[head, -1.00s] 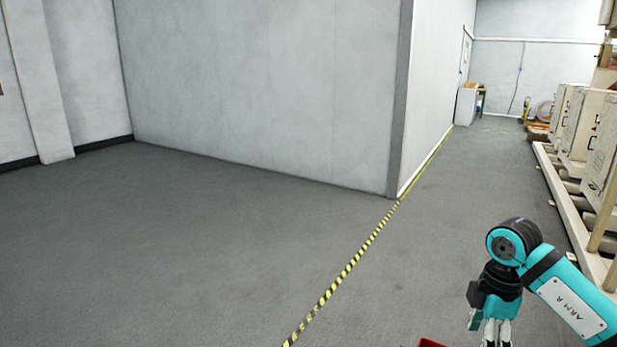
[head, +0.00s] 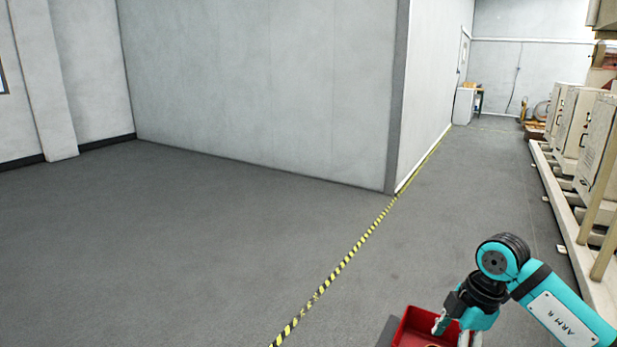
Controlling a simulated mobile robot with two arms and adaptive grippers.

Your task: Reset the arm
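My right arm (head: 552,305), teal and black and marked ARM R, comes in from the lower right in the head view. Its gripper (head: 453,333) points down at the bottom edge, over or in front of a red tray. Its fingers look spread apart, with nothing seen between them; the lower part is cut off by the frame. My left arm and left gripper are not in view.
Yellow-black floor tape (head: 344,267) runs past the wall corner (head: 393,150). A conveyor with pale cases (head: 572,125) lines the right. The grey floor (head: 200,250) is clear.

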